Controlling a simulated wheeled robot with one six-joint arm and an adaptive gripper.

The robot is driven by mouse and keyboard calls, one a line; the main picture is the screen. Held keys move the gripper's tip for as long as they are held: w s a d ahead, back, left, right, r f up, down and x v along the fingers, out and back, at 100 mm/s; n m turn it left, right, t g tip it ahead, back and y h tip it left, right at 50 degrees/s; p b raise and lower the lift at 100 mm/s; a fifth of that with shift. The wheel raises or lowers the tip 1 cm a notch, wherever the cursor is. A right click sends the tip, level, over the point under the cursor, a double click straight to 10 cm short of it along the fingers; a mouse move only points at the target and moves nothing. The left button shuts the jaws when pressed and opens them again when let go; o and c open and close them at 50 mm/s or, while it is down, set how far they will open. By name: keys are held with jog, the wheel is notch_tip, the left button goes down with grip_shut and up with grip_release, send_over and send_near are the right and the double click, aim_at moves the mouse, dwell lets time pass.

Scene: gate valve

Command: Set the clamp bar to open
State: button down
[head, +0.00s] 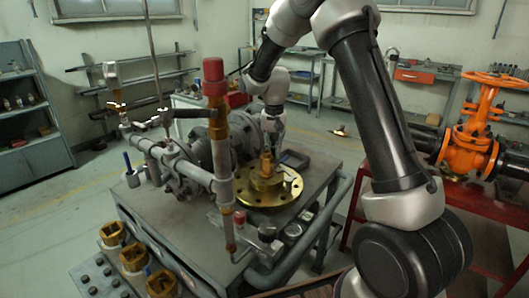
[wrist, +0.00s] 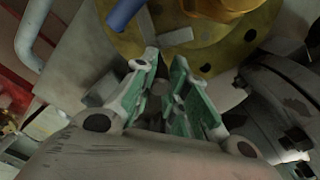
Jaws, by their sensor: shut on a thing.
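My gripper (head: 274,130) points down just behind the brass fitting on the gold flange (head: 286,192) of the bench assembly. In the wrist view its green-padded fingers (wrist: 178,85) are close together, shut on a narrow thing between the pads. I take this to be the clamp bar, but it is mostly hidden and its angle cannot be told. The gold flange (wrist: 205,55) lies beyond the fingertips, with a short grey piece (wrist: 178,37) on it. A blue handle (wrist: 125,12) is near the left finger.
A red-capped upright pipe (head: 215,130) stands left of the flange. Grey pipework (head: 170,155) fills the bench's left side. Brass blocks (head: 133,257) sit at front left. An orange handwheel valve (head: 475,135) is on a red stand at right. Open floor lies behind the bench.

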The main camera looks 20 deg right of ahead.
jog(key=d+m, duration=0.2)
jog(key=d, duration=0.1)
jog(key=d+m, duration=0.1)
jog(key=shift+s+d, duration=0.2)
jog(key=shift+s, duration=0.05)
jog(key=shift+s+d+m, duration=0.35)
jog(key=shift+d+m, duration=0.05)
jog(key=shift+d, duration=0.35)
jog(key=shift+s+d+m, duration=0.3)
jog(key=shift+d+m, duration=0.1)
jog(key=shift+d, duration=0.3)
jog(key=c, duration=1.4)
grip_release()
jog(key=shift+o, duration=0.2)
